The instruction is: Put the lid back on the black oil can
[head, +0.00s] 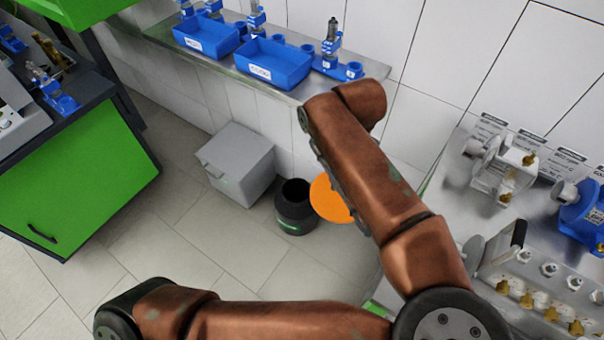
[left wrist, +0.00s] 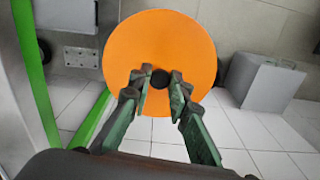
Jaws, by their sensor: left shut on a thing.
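The black oil can (head: 296,210) stands on the floor against the tiled wall in the head view, with its dark top opening uncovered. The orange round lid (head: 328,197) is just right of the can there, partly hidden by my left arm. In the left wrist view the lid (left wrist: 160,35) shows as a full disc with a black knob (left wrist: 160,79) at its middle. My left gripper (left wrist: 158,81) is shut on that knob. In the head view my left arm mostly hides the gripper. My right gripper is not in view.
A grey box (head: 236,165) stands left of the can. Above is a metal shelf (head: 300,92) with blue bins (head: 275,65). A bench with pump parts (head: 505,165) is at right, a green cabinet (head: 75,185) at left. The floor (head: 200,250) before the can is clear.

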